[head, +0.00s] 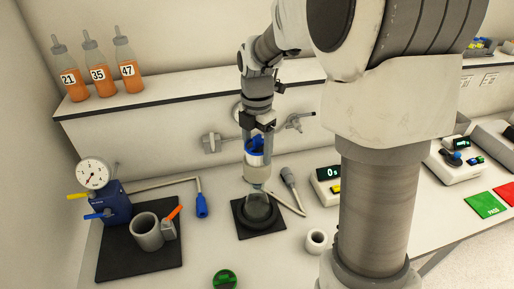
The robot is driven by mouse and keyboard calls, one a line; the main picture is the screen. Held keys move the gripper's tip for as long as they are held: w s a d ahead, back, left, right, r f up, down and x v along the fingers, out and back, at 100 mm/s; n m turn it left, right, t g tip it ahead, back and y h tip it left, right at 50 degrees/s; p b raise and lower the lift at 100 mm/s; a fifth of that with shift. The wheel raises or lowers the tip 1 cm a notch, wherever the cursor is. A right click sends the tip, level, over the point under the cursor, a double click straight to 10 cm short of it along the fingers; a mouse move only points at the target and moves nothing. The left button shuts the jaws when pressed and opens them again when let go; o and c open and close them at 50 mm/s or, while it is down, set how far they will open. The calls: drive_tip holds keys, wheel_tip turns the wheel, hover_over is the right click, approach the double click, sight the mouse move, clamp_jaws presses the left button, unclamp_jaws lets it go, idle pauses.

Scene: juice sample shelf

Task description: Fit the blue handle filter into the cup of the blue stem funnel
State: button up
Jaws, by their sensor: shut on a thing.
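My gripper (257,133) points down at the middle of the bench, shut on the blue handle filter (255,146). The blue handle shows between and just below the jaws, with a pale band under it. Directly below is a pale cup (257,174), seemingly the funnel's, upright on the neck of a clear flask (259,209). The filter overlaps the top of the cup in the head view. I cannot tell whether it is inside the cup or just above it. The funnel's stem is hidden, so its colour is unclear.
The flask stands on a black mat (242,231). A blue-handled rod (202,206) lies left, a grey-handled rod (289,178) right. A blue gauge unit (110,205), grey cup (147,231), white ring (316,241) and scale (325,184) stand around. Several orange bottles (102,76) line the shelf.

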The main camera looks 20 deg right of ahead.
drive_tip(key=shift+r, duration=0.4)
drive_tip(key=o, duration=1.3)
drive_tip(key=shift+c, duration=0.2)
drive_tip(key=shift+r, duration=0.1)
